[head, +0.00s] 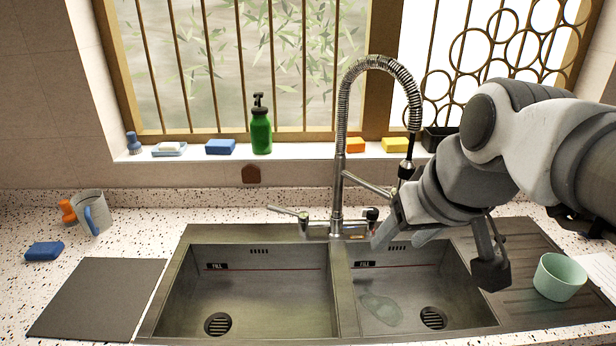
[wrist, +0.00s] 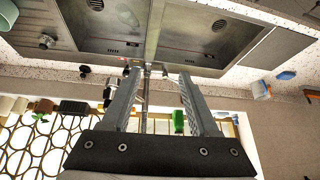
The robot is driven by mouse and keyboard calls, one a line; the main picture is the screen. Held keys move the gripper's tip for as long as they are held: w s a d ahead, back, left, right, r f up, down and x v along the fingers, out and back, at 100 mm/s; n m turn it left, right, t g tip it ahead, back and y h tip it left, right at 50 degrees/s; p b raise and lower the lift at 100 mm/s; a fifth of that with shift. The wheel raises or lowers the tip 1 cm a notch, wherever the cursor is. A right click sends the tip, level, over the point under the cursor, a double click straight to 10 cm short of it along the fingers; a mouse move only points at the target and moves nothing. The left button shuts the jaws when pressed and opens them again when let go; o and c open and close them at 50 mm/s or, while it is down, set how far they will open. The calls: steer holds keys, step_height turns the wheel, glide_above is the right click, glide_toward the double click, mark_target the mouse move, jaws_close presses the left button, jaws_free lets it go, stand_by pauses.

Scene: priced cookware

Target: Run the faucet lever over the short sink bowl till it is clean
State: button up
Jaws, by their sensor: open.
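The steel sink has two bowls. The right bowl (head: 400,275) is the narrower one, and a pale wet-looking smear (head: 380,310) lies on its floor left of the drain. The smear also shows in the wrist view (wrist: 128,18). The tall spring-neck faucet (head: 338,180) stands behind the divider, its spray head (head: 406,168) hanging toward the right-bowl side. A lever (head: 288,211) sticks out left of the faucet base; a dark knob (head: 371,214) sits right of it. My gripper (head: 388,235) is open and empty above the right bowl's back edge, right of the faucet.
The wider left bowl (head: 250,285) looks empty. A mint cup (head: 558,278) stands on the right drainboard (head: 520,262). A green soap bottle (head: 261,130) and sponges line the sill.

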steer(key=w+n+y+b, duration=0.25)
steer(key=w+b, duration=0.55)
steer(key=w, duration=0.9)
steer(key=n+t+b, duration=0.1)
steer(key=n+b, duration=1.2)
steer(key=b, duration=0.4)
glide_above(270, 205)
steer(key=s+d, duration=0.4)
steer(key=s, duration=0.5)
step_height(270, 205, down, 18)
steer(key=p+x, duration=0.7)
steer(key=x, duration=0.7)
steer(key=shift+w+d, duration=0.2)
steer(key=shift+w, duration=0.05)
steer(key=shift+p+x, duration=1.4)
steer(key=shift+p, duration=0.1)
steer(key=shift+s+d+f, duration=0.1)
jaws_close()
